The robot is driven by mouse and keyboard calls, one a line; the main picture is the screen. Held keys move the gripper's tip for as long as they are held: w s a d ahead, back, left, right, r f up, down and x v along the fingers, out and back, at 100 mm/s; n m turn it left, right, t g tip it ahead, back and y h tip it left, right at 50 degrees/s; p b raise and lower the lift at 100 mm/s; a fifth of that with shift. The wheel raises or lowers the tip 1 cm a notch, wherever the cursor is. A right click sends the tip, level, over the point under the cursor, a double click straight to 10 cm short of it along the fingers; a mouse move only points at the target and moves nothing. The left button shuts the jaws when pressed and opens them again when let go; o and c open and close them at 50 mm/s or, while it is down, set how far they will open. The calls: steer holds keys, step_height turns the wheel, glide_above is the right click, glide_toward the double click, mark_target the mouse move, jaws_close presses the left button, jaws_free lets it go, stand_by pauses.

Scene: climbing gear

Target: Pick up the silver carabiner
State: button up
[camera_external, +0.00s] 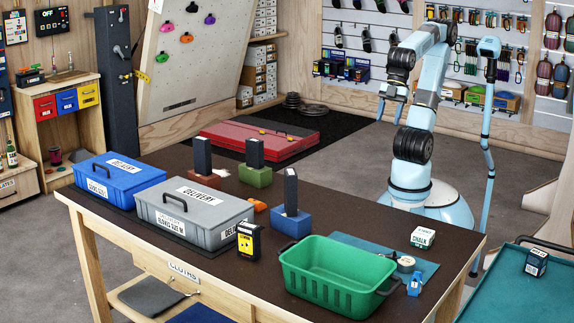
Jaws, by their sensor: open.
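I cannot make out a silver carabiner on the table (330,218); it may be hidden or too small to tell. My gripper (391,107) is open and empty. It hangs from my raised blue arm, beyond the table's back edge and well above the table top. The fingers point down and touch nothing.
A blue case (118,181) and a grey case (194,213) sit at the left. Red (202,176), green (255,175) and blue (291,221) blocks hold dark uprights. A green crate (335,284) stands in front, near a teal mat (352,246) and chalk box (423,238).

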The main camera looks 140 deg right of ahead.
steer(key=w+a+n+g, duration=0.2)
steer(key=w+a+n, duration=0.25)
steer(key=w, duration=0.55)
steer(key=n+g, duration=0.6)
steer(key=n, duration=0.8)
glide_above(389, 255)
steer(key=w, duration=0.3)
step_height(389, 255, down, 21)
steer(key=shift+h, duration=0.4)
steer(key=x, duration=0.9)
steer(key=a+x, duration=0.1)
steer(key=x, duration=0.3)
steer(key=shift+w+d+f, duration=0.1)
steer(key=shift+w+f, duration=0.2)
steer(key=shift+w, duration=0.05)
steer(key=shift+c, duration=0.2)
jaws_close()
